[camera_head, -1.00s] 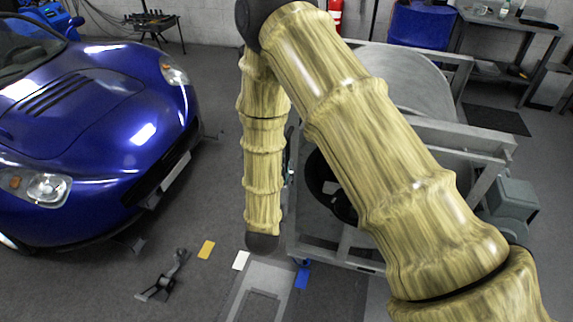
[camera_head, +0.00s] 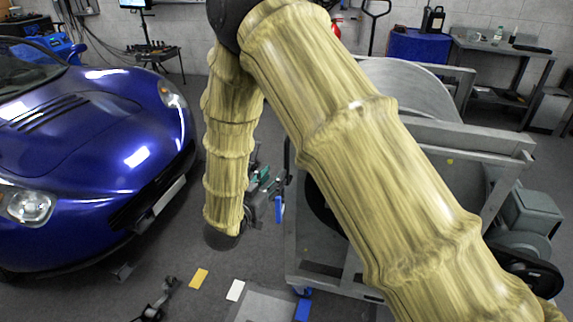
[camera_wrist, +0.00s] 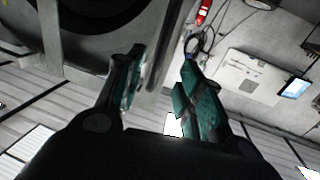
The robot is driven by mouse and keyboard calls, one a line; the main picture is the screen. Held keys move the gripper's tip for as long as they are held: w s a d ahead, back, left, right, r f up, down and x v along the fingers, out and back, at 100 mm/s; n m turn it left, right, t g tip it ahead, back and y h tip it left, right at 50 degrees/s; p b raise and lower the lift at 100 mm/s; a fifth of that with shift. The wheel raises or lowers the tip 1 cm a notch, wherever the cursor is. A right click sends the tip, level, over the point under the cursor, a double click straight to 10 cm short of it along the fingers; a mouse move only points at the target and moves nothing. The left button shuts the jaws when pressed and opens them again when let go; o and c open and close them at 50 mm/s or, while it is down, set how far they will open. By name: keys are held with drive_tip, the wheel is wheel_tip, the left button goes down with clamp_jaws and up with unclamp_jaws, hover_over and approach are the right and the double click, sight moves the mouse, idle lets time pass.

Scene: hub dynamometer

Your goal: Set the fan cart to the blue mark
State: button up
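The fan cart appears to be the grey metal frame (camera_head: 335,291) with a large pale round housing (camera_head: 413,88) and a black round opening, partly hidden behind my arm. The blue mark (camera_head: 303,309) lies on the floor at the frame's lower left corner. My gripper (camera_head: 266,187) is left of the frame, partly hidden by my forearm. In the wrist view my gripper (camera_wrist: 160,82) has its two teal-padded fingers apart, with nothing clearly held between them. The black ring (camera_wrist: 80,25) and a grey upright post lie just beyond the fingers. Whether a finger touches the frame cannot be told.
A yellow mark (camera_head: 199,279) and a white mark (camera_head: 235,290) lie left of the blue one. A dark floor stand (camera_head: 158,303) is at the bottom left. A blue car (camera_head: 95,155) fills the left.

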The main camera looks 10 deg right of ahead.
sight(285, 164)
drive_tip(key=x, duration=0.9)
drive_tip(key=shift+p, duration=0.35)
clamp_jaws()
